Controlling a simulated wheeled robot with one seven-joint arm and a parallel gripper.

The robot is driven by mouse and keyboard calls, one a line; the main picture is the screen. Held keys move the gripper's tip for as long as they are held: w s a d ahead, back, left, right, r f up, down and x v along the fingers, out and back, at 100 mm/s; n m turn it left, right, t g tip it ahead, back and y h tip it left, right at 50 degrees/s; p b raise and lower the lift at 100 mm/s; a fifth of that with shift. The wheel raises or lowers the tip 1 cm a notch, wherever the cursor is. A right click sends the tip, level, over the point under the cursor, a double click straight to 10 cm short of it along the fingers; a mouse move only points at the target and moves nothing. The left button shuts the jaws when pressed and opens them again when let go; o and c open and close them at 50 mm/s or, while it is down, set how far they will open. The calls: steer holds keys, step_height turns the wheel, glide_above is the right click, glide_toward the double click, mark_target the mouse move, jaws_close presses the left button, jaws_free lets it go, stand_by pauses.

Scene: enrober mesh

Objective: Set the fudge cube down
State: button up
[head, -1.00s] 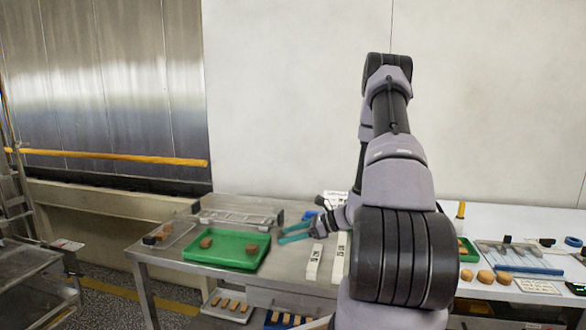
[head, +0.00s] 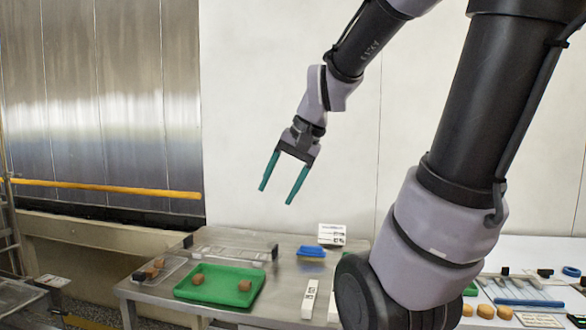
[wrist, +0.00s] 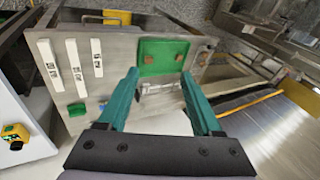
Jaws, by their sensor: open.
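My gripper (head: 277,194) is open and empty, raised high above the steel table (head: 150,288) with its teal fingers pointing down. In the wrist view nothing sits between its fingertips (wrist: 160,78). Two small brown pieces, one on the left (head: 198,279) and one on the right (head: 244,285), lie apart in the green tray (head: 215,297). I cannot tell which of them is the fudge cube. The tray also shows beyond the fingers in the wrist view (wrist: 150,70).
A clear tray (head: 170,272) with brown pieces is left of the green tray. A low transparent cover (head: 232,254) stands behind it. A blue object (head: 311,252), a white printed card (head: 332,235) and white labelled strips (head: 309,299) are to the right. A white table holds several round brown pieces (head: 486,311).

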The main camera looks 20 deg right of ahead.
steer(key=s+d+r+n+t+h, duration=0.1)
steer(key=s+r+n+t, duration=0.1)
steer(key=s+r, duration=0.2)
steer(key=shift+s+d+r+t+h, duration=0.2)
steer(key=shift+r+t+h, duration=0.05)
steer(key=shift+t+h, duration=0.05)
